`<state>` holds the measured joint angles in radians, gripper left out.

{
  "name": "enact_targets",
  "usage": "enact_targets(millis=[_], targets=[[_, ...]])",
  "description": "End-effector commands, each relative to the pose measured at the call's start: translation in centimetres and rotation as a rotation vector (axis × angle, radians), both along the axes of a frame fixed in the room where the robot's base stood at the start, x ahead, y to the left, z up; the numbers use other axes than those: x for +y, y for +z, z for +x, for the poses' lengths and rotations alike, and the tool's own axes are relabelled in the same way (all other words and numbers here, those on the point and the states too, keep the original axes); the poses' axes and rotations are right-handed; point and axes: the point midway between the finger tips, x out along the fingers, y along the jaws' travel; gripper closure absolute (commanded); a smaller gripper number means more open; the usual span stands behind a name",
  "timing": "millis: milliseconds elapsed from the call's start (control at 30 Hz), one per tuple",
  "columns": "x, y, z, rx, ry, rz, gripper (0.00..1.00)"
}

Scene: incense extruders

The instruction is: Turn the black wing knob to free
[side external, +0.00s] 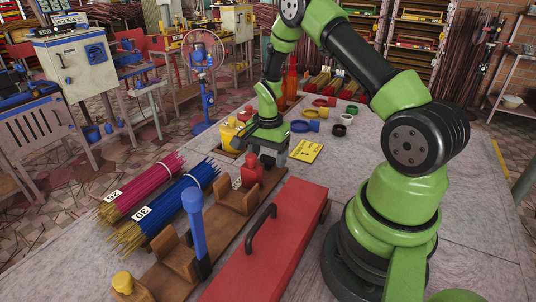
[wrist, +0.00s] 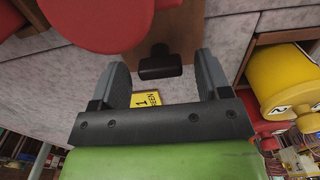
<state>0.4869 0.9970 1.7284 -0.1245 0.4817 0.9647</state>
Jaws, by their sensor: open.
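The black wing knob (wrist: 160,66) shows in the wrist view, at the end of a short dark stem on a brown wooden board (wrist: 178,28). My gripper (wrist: 161,72) is open, with one finger on each side of the knob in the picture. A gap shows between each finger and the knob, and I cannot tell how far the knob lies in depth. In the side view my gripper (side external: 272,157) points down over the far end of the wooden extruder bench, beside a red part (side external: 251,170). The knob cannot be made out there.
A red lidded box (side external: 270,250) with a black handle and a blue upright lever (side external: 195,225) stand nearer the camera. Pink (side external: 140,190) and blue (side external: 165,213) stick bundles lie left. A yellow card (side external: 306,151) and several coloured rings lie beyond. A yellow container (wrist: 282,78) is close right in the wrist view.

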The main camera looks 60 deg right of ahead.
Motion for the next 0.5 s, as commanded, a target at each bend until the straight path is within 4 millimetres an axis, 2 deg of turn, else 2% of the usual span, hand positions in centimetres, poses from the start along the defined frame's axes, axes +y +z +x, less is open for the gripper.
enact_targets(millis=[100, 300, 500], targets=[[0.00, 0.03, 0.01, 0.000, 0.000, 0.000, 0.32], [0.00, 0.04, 0.00, 0.000, 0.000, 0.000, 0.78], [0.00, 0.06, -0.01, 0.000, 0.006, 0.000, 0.79]])
